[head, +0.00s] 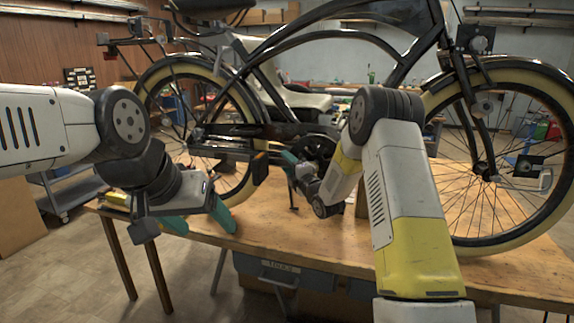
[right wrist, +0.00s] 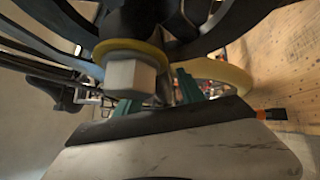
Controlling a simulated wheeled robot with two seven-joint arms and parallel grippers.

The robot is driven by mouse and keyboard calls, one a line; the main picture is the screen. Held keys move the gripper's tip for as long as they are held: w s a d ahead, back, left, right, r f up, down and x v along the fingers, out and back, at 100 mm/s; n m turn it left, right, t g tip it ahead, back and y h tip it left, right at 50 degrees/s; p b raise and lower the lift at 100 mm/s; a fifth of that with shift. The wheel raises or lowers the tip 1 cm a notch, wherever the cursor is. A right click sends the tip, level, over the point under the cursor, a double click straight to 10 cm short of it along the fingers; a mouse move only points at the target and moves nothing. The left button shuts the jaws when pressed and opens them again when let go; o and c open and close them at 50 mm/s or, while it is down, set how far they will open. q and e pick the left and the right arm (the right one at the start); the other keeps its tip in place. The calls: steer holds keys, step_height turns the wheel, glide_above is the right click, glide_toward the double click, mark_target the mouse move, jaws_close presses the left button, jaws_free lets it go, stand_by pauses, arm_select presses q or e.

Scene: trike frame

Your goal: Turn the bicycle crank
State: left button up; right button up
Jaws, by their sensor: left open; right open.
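A black bicycle (head: 290,45) with cream tyres stands upright over the wooden workbench. Its crank and round chainring (head: 321,150) are at the lower middle of the frame, partly hidden by my right arm. A dark pedal (head: 260,166) with an orange reflector shows left of them. My right gripper (head: 291,160) is open beside the pedal and crank; its teal fingers (right wrist: 160,95) show in the right wrist view. There a pale metal block with a yellow ring (right wrist: 130,72) is close to the fingers; contact is unclear. My left gripper (head: 200,222) is open and empty above the bench's front left.
The wooden workbench (head: 290,238) has clear room at its front middle. The rear wheel (head: 190,140) is behind my left arm and the front wheel (head: 510,220) is right of my right arm. A grey trolley (head: 70,190) stands at the far left.

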jaws_close()
stand_by(1.4)
